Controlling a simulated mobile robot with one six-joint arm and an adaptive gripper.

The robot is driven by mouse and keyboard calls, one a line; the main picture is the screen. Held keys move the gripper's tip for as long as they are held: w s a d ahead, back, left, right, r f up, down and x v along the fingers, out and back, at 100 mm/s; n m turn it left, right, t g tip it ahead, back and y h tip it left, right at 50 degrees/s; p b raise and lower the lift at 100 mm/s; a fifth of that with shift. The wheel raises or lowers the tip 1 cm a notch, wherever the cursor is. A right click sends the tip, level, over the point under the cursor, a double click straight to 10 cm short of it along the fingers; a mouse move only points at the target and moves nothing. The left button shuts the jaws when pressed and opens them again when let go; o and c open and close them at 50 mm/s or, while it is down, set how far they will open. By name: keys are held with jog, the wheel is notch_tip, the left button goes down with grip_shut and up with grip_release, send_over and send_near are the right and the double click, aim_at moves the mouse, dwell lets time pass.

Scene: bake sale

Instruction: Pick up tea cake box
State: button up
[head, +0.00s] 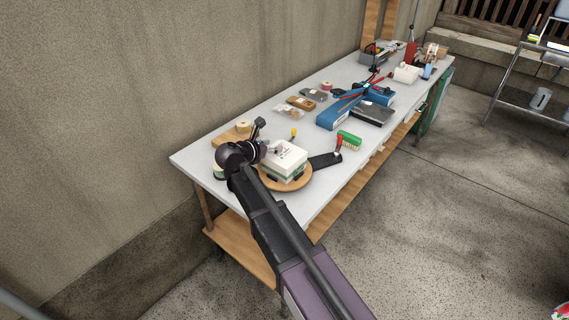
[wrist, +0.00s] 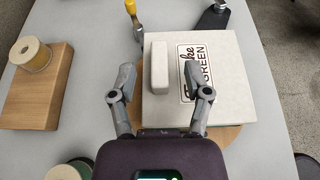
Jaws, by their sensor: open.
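The tea cake box, as I take it, is a square white box (head: 287,155) with a printed label reading partly "GREEN". It sits flat on a round wooden board (head: 291,186) on the table. In the wrist view the box (wrist: 225,105) fills the middle right, with a small pale bar (wrist: 159,64) on its lid. My gripper (wrist: 162,93) is open and empty, its fingers spread over the near left part of the lid. One finger hides part of the label. In the head view my gripper (head: 266,147) is at the box's left side. I cannot tell whether it touches.
A wooden block (wrist: 38,92) bearing a spool (wrist: 30,54) lies left of the box. A yellow-handled tool (wrist: 132,18) and a dark flat tool (head: 325,160) are close behind. A green box (head: 349,140) and a blue case (head: 340,112) stand farther along the table.

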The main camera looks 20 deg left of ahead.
jog(key=shift+x, duration=1.1)
jog(key=shift+s, duration=0.1)
grip_shut()
